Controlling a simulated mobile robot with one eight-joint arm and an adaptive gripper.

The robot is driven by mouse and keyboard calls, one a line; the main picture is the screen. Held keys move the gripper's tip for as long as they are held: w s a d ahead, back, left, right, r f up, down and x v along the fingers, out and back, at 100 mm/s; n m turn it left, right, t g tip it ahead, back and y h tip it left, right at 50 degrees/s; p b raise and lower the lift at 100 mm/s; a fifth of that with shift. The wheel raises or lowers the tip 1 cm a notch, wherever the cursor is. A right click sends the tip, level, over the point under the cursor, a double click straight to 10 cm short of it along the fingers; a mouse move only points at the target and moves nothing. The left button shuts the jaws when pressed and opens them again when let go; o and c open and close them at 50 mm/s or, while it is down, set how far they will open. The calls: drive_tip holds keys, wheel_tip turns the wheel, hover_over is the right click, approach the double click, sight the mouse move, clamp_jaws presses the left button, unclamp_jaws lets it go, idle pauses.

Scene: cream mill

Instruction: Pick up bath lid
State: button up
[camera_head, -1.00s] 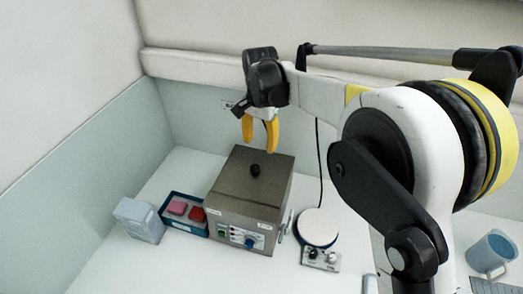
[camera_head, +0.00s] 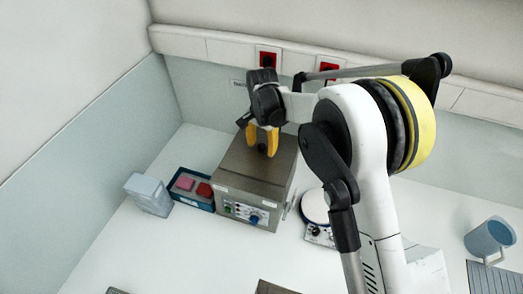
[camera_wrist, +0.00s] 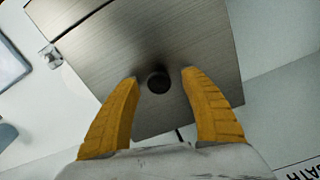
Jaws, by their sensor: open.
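The bath lid (camera_head: 240,165) is the flat grey metal top of a box-shaped water bath (camera_head: 245,198) with knobs on its front. A round black knob (camera_wrist: 159,83) stands up from the lid; in the head view it is partly behind my fingers. My gripper (camera_head: 263,150) has two yellow fingers and is open over the lid. In the wrist view my gripper (camera_wrist: 160,75) has one fingertip on each side of the knob, with gaps on both sides. I cannot tell how high the fingertips are above the lid. The lid appears to lie flat on the bath.
Left of the bath are a blue tray (camera_head: 190,203) with pink and red blocks and a pale blue box (camera_head: 149,194). A white-topped hotplate (camera_head: 314,207) stands close on the right. A blue mug (camera_head: 488,238) is at far right. The wall (camera_head: 215,92) is behind.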

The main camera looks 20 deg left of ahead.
sight(264, 146)
clamp_jaws()
drive_tip(key=shift+r, duration=0.1)
drive_tip(key=r, duration=0.4)
drive_tip(key=shift+d+r+b, duration=0.15)
drive_tip(key=shift+d+b, duration=0.15)
drive_tip(key=shift+d, duration=0.05)
drive_tip(key=d+r, duration=0.8)
drive_tip(key=d, duration=0.3)
drive_tip(key=shift+s+r, duration=0.25)
drive_tip(key=shift+s, duration=0.05)
